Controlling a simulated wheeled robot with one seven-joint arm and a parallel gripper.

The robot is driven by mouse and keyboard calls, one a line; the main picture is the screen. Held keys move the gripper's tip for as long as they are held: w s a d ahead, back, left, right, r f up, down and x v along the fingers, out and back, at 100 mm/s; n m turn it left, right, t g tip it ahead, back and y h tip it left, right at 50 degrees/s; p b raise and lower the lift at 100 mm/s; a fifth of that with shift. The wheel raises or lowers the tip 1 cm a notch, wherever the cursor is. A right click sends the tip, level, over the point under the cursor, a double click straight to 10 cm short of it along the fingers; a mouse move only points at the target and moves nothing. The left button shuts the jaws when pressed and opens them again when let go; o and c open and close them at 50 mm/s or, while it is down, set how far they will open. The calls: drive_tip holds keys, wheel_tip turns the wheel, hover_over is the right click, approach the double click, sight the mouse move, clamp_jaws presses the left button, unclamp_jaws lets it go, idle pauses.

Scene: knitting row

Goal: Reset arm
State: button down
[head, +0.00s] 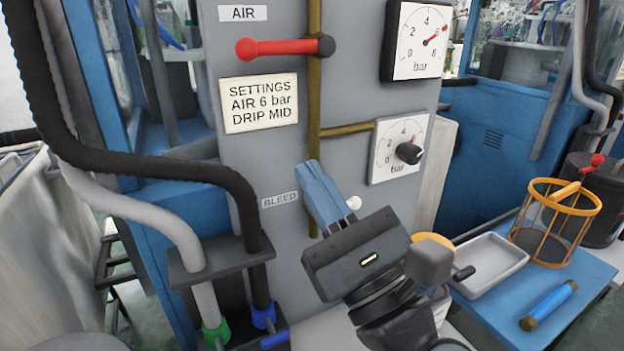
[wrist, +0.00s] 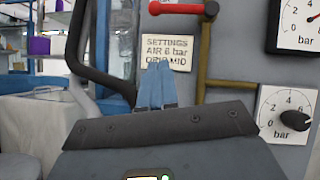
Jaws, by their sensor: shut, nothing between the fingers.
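My gripper (head: 314,172) is in front of the grey panel (head: 345,90), low in the middle of the head view, with its blue fingers pointing up toward the panel. The fingers are together and nothing is between them. In the wrist view the gripper (wrist: 160,68) shows shut in front of the lower part of the settings sign (wrist: 167,45). A white knob (head: 353,203) shows just right of the fingers in the head view. I cannot tell whether the fingers touch the panel.
A red-handled valve lever (head: 280,47) lies horizontal on a brass pipe. An upper gauge (head: 418,40) and a lower gauge with a black knob (head: 401,146) are at right. Black and grey hoses (head: 150,170) curve at left. A blue table (head: 575,282) holds a tray (head: 490,262), an orange cage (head: 555,222) and a blue cylinder (head: 548,305).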

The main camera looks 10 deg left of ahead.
drive_tip(key=s+d+f+n+h, duration=0.4)
drive_tip(key=s+d+f+h, duration=0.2)
drive_tip(key=d+f, duration=0.3)
drive_tip(key=s+d+f+n+h, duration=0.45)
drive_tip(key=d+f, duration=0.35)
drive_tip(key=f, duration=0.3)
drive_tip(key=s+d+f+n+g+h, duration=0.1)
drive_tip(key=s+d+n+h, duration=0.2)
drive_tip(key=s+n, duration=0.5)
drive_tip(key=s+d+n+g+h, duration=0.2)
drive_tip(key=s+d+n, duration=0.3)
drive_tip(key=s, duration=1.1)
drive_tip(key=n+h, duration=0.1)
drive_tip(key=n, duration=0.2)
drive_tip(key=shift+d+f, duration=0.2)
drive_tip(key=shift+f, duration=0.2)
drive_tip(key=shift+s, duration=0.1)
